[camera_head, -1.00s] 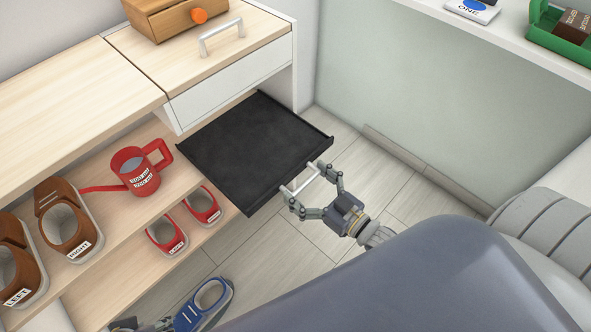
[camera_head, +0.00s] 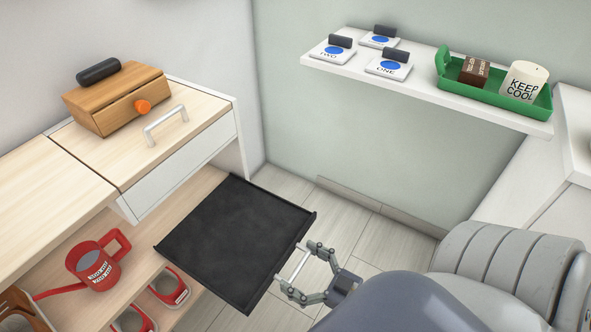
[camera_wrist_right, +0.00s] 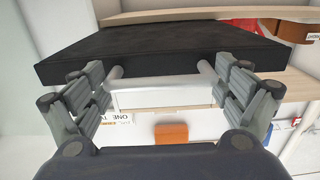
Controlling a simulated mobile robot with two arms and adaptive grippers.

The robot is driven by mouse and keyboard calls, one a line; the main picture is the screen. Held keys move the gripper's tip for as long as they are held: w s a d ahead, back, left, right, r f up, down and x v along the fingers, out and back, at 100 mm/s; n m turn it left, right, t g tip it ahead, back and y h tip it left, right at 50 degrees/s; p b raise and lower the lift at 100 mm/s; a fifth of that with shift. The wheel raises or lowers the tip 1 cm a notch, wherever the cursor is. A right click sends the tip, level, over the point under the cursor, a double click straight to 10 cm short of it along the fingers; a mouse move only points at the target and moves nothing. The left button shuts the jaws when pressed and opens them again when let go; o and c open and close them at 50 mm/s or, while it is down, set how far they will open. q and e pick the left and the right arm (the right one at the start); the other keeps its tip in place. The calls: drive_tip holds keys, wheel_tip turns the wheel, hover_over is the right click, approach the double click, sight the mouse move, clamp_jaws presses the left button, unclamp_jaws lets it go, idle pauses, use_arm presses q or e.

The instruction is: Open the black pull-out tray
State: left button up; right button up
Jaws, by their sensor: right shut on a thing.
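The black pull-out tray (camera_head: 235,240) stands out from the light wood cabinet, below a white drawer front. It is flat, with low rims, and its top is empty. A pale bar handle (camera_head: 296,266) is on its outer edge. My right gripper (camera_head: 294,267) is shut on this handle, with its fingers at the two ends of the bar. In the right wrist view the tray (camera_wrist_right: 160,48) fills the upper middle and the handle (camera_wrist_right: 160,88) lies between the fingers. My left gripper is not in view.
A wooden box with an orange knob (camera_head: 118,97) sits on the cabinet top. A red watering can (camera_head: 97,262) and red shoes (camera_head: 170,287) are on the shelves at left. A wall shelf (camera_head: 430,86) holds cards and a green tray (camera_head: 495,90). Floor beyond the tray is clear.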

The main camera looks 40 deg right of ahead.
drive_tip(key=o, duration=1.2)
drive_tip(key=v, duration=1.2)
